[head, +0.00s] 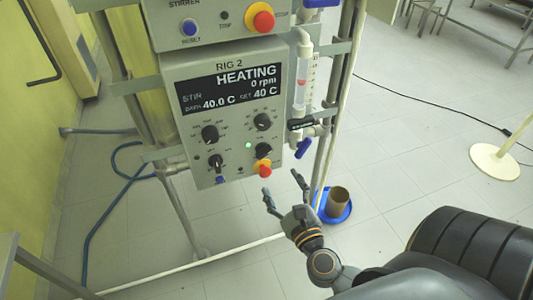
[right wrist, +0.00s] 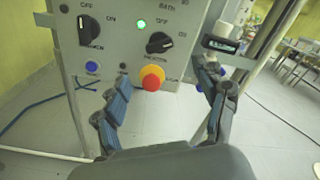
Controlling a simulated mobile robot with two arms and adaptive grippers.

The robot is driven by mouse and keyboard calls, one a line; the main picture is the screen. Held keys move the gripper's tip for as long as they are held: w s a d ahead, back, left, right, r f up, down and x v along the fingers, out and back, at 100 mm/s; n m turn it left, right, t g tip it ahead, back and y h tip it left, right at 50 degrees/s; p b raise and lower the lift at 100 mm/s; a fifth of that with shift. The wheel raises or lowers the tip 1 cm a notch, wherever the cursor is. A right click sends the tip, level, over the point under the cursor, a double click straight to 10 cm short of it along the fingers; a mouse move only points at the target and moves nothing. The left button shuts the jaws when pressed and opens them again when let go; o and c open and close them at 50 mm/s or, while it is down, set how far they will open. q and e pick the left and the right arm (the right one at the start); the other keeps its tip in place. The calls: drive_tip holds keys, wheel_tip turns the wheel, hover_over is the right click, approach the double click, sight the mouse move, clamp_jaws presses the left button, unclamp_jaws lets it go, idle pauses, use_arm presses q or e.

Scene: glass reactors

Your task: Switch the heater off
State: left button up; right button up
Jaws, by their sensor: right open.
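The control box (head: 225,110) reads RIG 2, HEATING, 0 rpm, bath 40.0 C, set 40 C. The black knob (head: 263,150) at its lower right, also in the right wrist view (right wrist: 159,43), has OFF printed above it; the label below it looks like HEATER. I cannot read its setting surely. A green lamp (head: 248,145) glows left of it. A red button on a yellow collar (right wrist: 152,79) sits just below the knob. My right gripper (head: 282,184) is open and empty, below and in front of the button, its fingers spread either side. My left gripper is not in view.
A second knob (right wrist: 89,30), marked OFF and ON, and a blue button (right wrist: 92,68) lie to the left. A glass tube with a valve (head: 304,85) runs close along the box's right side. A blue tray (head: 346,213) with a brown pot stands on the floor.

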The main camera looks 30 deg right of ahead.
sight(265, 154)
drive_tip(key=p+x, duration=0.2)
drive_tip(key=x, duration=0.8)
drive_tip(key=shift+a, duration=0.15)
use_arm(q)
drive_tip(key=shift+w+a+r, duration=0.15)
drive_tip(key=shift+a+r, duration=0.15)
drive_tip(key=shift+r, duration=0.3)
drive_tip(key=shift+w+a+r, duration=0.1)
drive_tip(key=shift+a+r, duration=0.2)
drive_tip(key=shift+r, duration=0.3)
use_arm(e)
drive_tip(key=shift+w, duration=0.7)
drive_tip(key=c, duration=1.2)
